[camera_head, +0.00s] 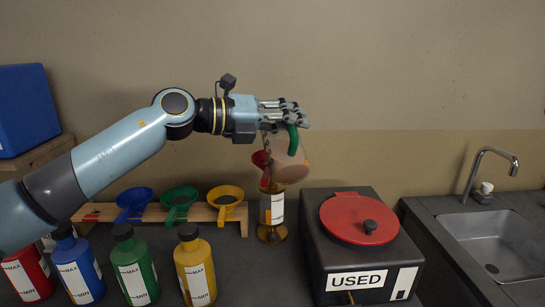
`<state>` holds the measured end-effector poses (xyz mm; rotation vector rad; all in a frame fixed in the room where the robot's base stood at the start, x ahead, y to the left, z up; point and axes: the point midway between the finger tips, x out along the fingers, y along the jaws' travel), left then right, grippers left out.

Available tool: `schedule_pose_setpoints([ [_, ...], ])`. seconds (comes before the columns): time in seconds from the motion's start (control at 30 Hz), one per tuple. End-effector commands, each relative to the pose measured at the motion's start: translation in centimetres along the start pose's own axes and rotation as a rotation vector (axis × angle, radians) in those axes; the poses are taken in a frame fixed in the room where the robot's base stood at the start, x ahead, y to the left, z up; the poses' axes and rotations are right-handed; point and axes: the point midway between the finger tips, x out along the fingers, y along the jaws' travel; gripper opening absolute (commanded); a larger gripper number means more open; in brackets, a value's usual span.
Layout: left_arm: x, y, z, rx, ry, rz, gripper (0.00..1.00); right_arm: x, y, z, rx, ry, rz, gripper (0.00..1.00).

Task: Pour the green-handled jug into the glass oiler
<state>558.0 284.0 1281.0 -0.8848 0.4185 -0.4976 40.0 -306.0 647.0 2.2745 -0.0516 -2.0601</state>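My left gripper (293,115) is shut on the green handle (293,138) of a jug. The jug's pale, pinkish see-through body (289,165) hangs tilted below the fingers, with its mouth towards the left. The glass oiler (272,212) stands upright on the bench right under it, with a white label and a brass-coloured base. A red funnel (261,159) shows between the jug and the oiler's top; the jug partly covers it. I cannot tell whether liquid is flowing. My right gripper is not in view.
A wooden rack (150,212) holds blue, green and yellow funnels. Several coloured bottles (195,270) stand in front. A black "USED" box (355,250) with a red lid (350,220) is close on the oiler's right. A sink (492,240) is at the far right.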

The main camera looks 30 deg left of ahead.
Motion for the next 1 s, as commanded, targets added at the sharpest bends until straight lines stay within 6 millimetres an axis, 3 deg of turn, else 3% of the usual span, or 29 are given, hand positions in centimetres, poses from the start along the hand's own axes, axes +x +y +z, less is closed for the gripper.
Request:
schedule_pose_setpoints([
  [1.0,-0.01,-0.17,0.5,-0.033,0.005,-0.002,0.0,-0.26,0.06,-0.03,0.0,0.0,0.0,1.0],
])
